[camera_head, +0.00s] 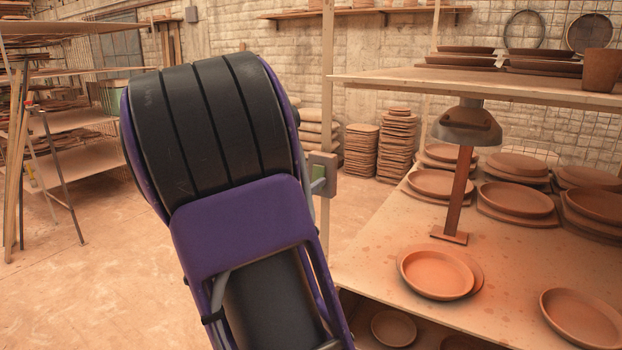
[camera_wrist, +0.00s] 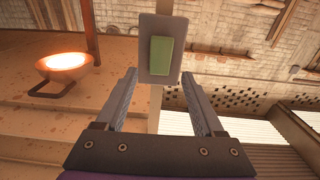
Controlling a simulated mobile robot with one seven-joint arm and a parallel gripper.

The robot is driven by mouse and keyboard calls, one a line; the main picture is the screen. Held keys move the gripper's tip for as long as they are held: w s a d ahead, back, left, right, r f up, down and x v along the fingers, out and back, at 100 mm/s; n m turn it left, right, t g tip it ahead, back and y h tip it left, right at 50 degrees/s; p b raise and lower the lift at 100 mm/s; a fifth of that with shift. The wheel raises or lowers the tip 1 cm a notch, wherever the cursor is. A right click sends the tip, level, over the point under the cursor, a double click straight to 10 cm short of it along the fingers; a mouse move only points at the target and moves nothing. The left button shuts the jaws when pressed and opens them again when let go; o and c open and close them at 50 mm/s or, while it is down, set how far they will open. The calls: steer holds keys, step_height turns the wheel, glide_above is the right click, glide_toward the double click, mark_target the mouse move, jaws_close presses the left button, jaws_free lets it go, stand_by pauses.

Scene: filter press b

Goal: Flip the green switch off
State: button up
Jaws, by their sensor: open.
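The green switch (camera_wrist: 160,57) is a green rocker on a grey plate (camera_wrist: 162,22), fixed to a post. In the wrist view it lies straight ahead, at the top centre. My gripper (camera_wrist: 160,80) is open and empty, with its two fingers apart below and to either side of the switch plate. I cannot tell whether the fingertips touch the plate, but no contact shows.
A wooden shelf unit (camera_head: 480,285) with clay plates (camera_head: 437,274) stands to the right in the head view. A lamp (camera_head: 466,125) stands on it and shows lit in the wrist view (camera_wrist: 64,66). Plank racks (camera_head: 75,120) stand at the left. Open floor (camera_head: 90,290) lies at lower left.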

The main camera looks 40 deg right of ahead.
mark_target(318, 174)
steer(key=shift+x, duration=1.85)
jaws_close()
